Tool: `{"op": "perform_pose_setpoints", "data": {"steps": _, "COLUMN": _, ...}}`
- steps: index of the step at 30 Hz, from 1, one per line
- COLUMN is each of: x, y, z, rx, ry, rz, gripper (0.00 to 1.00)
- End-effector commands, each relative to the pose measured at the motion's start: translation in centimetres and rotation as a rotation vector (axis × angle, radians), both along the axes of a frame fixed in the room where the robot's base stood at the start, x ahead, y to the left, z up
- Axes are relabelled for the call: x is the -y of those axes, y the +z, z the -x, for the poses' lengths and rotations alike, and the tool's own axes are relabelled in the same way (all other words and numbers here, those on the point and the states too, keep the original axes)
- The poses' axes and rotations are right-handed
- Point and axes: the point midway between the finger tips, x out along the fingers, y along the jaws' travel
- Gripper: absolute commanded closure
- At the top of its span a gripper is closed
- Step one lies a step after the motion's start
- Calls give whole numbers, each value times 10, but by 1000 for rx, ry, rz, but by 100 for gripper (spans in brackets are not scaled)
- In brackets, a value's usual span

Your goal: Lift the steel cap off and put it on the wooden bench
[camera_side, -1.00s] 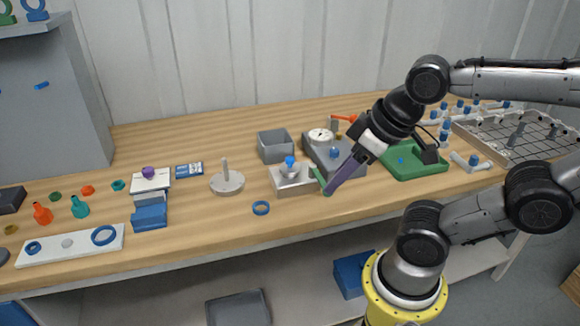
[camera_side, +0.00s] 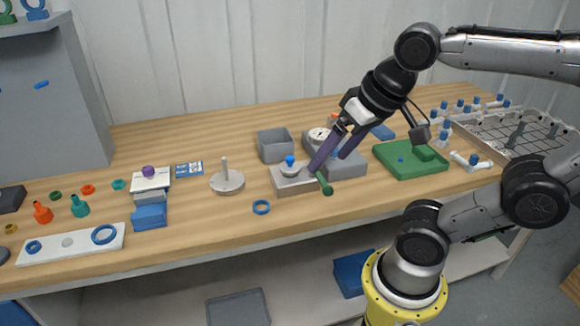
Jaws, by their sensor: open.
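The steel cap (camera_side: 289,171) is a small grey dome with a blue knob (camera_side: 290,160) on top. It sits on a grey steel block (camera_side: 293,184) near the middle of the wooden bench (camera_side: 230,232). A green handle (camera_side: 324,185) slants down at the block's right end. My gripper (camera_side: 328,164) has two purple fingers spread apart, with nothing visible between them. It is just right of the cap, apart from it in the picture. The near finger's tip is close to the top of the green handle; I cannot tell whether they touch. The finger hides part of the block's right end.
A grey box with a dial (camera_side: 318,135) stands behind my gripper. An open grey bin (camera_side: 275,146) is behind the cap. A round plate with a post (camera_side: 227,182) and a blue ring (camera_side: 261,207) lie left. Bare bench lies in front. A green tray (camera_side: 410,170) is right.

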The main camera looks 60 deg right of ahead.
Motion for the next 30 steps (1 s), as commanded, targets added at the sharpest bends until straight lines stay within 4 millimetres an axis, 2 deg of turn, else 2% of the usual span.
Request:
{"op": "perform_pose_setpoints", "data": {"steps": 3, "x": 10, "y": 20, "z": -29, "rx": -48, "ry": -175, "rz": -64, "gripper": 11}}
{"op": "perform_pose_setpoints", "data": {"steps": 9, "x": 43, "y": 37, "z": -90, "rx": -152, "ry": -506, "rz": -159, "gripper": 11}}
{"op": "perform_pose_setpoints", "data": {"steps": 14, "x": 87, "y": 26, "z": -142, "rx": -245, "ry": -760, "rz": -212, "gripper": 11}}
{"op": "perform_pose_setpoints", "data": {"steps": 18, "x": 129, "y": 2, "z": -174, "rx": -320, "ry": -907, "rz": -236, "gripper": 11}}
{"op": "perform_pose_setpoints", "data": {"steps": 21, "x": 153, "y": -19, "z": -185, "rx": -366, "ry": -957, "rz": -240, "gripper": 11}}
{"op": "perform_pose_setpoints", "data": {"steps": 24, "x": 168, "y": -37, "z": -187, "rx": -405, "ry": -990, "rz": -244, "gripper": 11}}
{"op": "perform_pose_setpoints", "data": {"steps": 30, "x": 177, "y": -58, "z": -183, "rx": -428, "ry": -1014, "rz": -248, "gripper": 11}}
